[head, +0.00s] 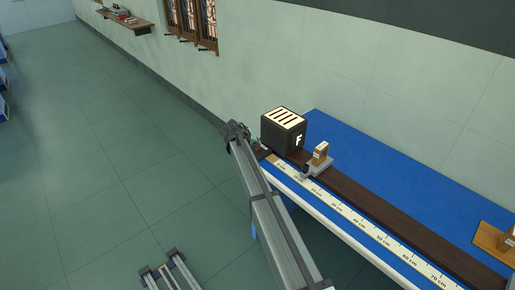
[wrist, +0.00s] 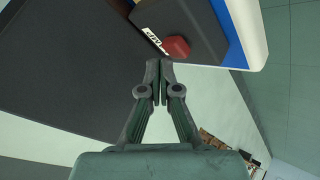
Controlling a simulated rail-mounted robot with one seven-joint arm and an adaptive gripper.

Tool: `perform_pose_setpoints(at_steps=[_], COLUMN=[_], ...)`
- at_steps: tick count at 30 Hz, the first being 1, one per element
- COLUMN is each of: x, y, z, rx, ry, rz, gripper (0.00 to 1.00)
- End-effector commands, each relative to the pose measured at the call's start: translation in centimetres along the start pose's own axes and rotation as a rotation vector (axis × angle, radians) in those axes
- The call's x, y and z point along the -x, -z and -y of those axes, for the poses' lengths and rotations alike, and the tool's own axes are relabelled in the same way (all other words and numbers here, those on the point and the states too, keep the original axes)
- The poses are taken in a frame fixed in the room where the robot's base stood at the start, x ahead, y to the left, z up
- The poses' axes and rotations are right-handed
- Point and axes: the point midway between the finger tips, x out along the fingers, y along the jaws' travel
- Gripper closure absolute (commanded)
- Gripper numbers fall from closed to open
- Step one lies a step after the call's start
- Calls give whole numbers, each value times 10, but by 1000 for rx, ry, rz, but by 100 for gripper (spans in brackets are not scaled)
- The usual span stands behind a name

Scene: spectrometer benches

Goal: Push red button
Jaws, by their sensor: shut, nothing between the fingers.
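The red button (wrist: 177,47) shows in the wrist view, on a dark panel beside a small white label (wrist: 150,27). My gripper (wrist: 160,98) is shut with nothing between its fingers. In the wrist picture its tips lie just below and left of the button; I cannot tell whether they touch it. In the head view my arm reaches to the near left end of the bench, next to the black box marked F (head: 283,130). My fingertips are hidden there, and only a small bit of red shows beside my wrist.
The blue bench (head: 360,150) carries a dark rail with a centimetre scale (head: 365,222). A small holder (head: 318,160) stands on the rail, and a wooden block (head: 490,240) sits at the right. A wall runs behind the bench.

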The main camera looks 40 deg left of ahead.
Motion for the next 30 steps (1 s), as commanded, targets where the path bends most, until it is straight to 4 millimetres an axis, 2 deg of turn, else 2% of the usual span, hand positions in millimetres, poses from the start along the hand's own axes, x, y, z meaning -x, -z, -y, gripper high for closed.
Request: perform_pose_setpoints(at_steps=[14,30], x=[4,37], y=[3,27], z=[-3,-27], rx=[0,0], ry=[0,0], rz=[-1,-1], gripper=[100,100])
